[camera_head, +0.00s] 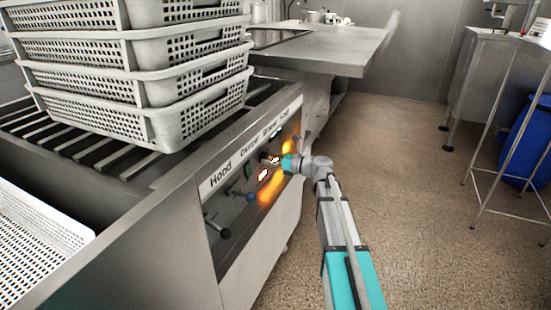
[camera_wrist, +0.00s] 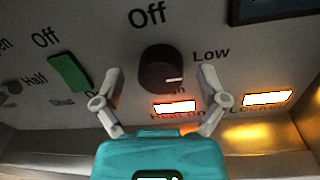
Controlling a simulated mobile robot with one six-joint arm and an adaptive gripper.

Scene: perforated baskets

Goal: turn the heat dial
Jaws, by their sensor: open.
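The heat dial (camera_wrist: 160,70) is a round black knob on the grey panel in the wrist view. My gripper (camera_wrist: 167,82) is open, with one finger to the left of the dial and one to the right. I cannot tell whether the fingers touch it. In the head view my gripper (camera_head: 284,162) is at the front panel (camera_head: 232,203), and the dial is hard to make out there.
A green switch (camera_wrist: 69,72) sits left of the dial. Lit indicators glow below it (camera_wrist: 175,108) and at the right (camera_wrist: 268,97). In the head view, stacked perforated baskets (camera_head: 140,85) stand on the rails above the panel. The floor (camera_head: 400,170) to the right is open.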

